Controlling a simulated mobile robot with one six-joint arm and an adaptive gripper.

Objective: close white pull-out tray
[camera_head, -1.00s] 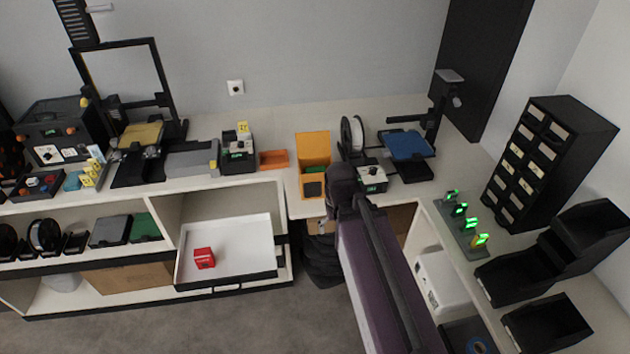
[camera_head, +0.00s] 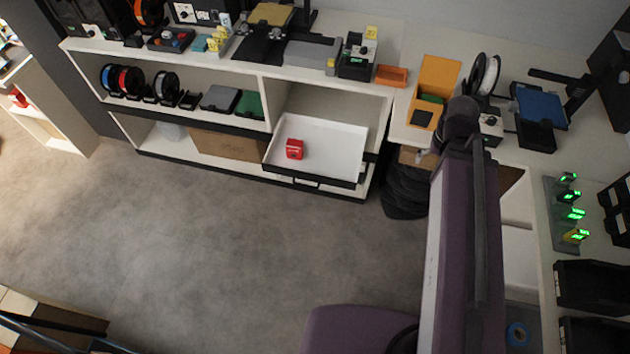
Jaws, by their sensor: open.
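The white pull-out tray (camera_head: 335,142) is in the right bay of the low white shelf unit, in the head view. It is slid out, with its dark front edge (camera_head: 311,177) standing forward of the shelf. A small red box (camera_head: 294,149) sits inside it, toward the left. My purple and dark arm rises at the right of the view, to the right of the tray and apart from it. I cannot make out my gripper or its fingers in this view.
The white shelf unit (camera_head: 190,70) holds spools, flat boxes and a cardboard box (camera_head: 228,146). A black bag (camera_head: 405,191) lies on the floor right of the tray. The grey floor (camera_head: 215,230) before the tray is clear. Green-lit devices (camera_head: 570,214) stand on the right counter.

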